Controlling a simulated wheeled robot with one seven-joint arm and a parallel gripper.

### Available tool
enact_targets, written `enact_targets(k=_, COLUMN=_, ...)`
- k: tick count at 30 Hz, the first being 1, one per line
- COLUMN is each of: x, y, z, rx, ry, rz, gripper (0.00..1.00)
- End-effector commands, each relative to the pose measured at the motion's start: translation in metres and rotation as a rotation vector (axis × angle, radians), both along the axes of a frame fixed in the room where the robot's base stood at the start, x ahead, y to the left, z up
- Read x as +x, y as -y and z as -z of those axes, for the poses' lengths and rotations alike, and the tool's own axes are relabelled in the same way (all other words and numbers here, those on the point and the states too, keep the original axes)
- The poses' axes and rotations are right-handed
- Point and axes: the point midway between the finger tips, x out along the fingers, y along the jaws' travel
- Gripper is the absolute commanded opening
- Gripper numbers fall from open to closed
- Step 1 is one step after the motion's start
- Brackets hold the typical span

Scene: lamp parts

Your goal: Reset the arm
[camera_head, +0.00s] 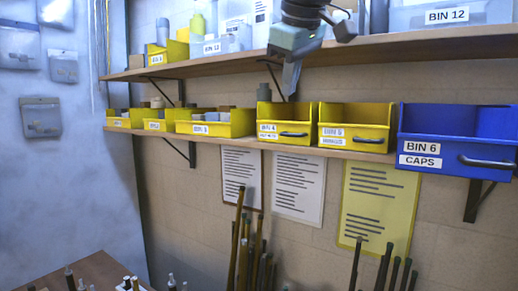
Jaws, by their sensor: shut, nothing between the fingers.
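My gripper (291,80) hangs at the top middle of the head view, in front of the upper shelf. Its fingers point down and are together, with nothing seen between them. Its tip is above the yellow bins on the lower shelf. My arm reaches in from the top edge, and most of it is out of view.
The upper shelf (220,66) and lower shelf (250,143) run along the wall. Yellow bins (353,117) and a blue bin (456,125) stand on the lower one. Dark rods (243,250) lean below. A wooden table (98,268) with small parts is at the lower left.

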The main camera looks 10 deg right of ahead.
Motion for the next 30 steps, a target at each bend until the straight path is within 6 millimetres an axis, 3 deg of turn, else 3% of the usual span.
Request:
enact_targets(k=2, x=-0.002, y=-0.002, z=0.010, rx=0.001, ry=-0.011, rz=-0.005, gripper=0.00)
enact_targets(k=5, x=-0.012, y=-0.012, z=0.046, rx=0.009, ry=-0.054, rz=-0.021, gripper=0.00)
enact_targets(k=11, x=-0.060, y=-0.037, z=0.168, rx=0.047, ry=-0.201, rz=-0.051, gripper=0.00)
enact_targets(k=15, x=-0.110, y=-0.041, z=0.257, rx=0.071, ry=-0.313, rz=-0.041, gripper=0.00)
enact_targets(k=21, x=-0.193, y=-0.022, z=0.374, rx=0.085, ry=-0.460, rz=0.022, gripper=0.00)
enact_targets(k=24, x=-0.231, y=-0.005, z=0.420, rx=0.082, ry=-0.515, rz=0.066, gripper=0.00)
enact_targets(k=27, x=-0.261, y=0.012, z=0.452, rx=0.078, ry=-0.552, rz=0.105, gripper=0.00)
enact_targets(k=30, x=-0.279, y=0.024, z=0.470, rx=0.074, ry=-0.575, rz=0.133, gripper=0.00)
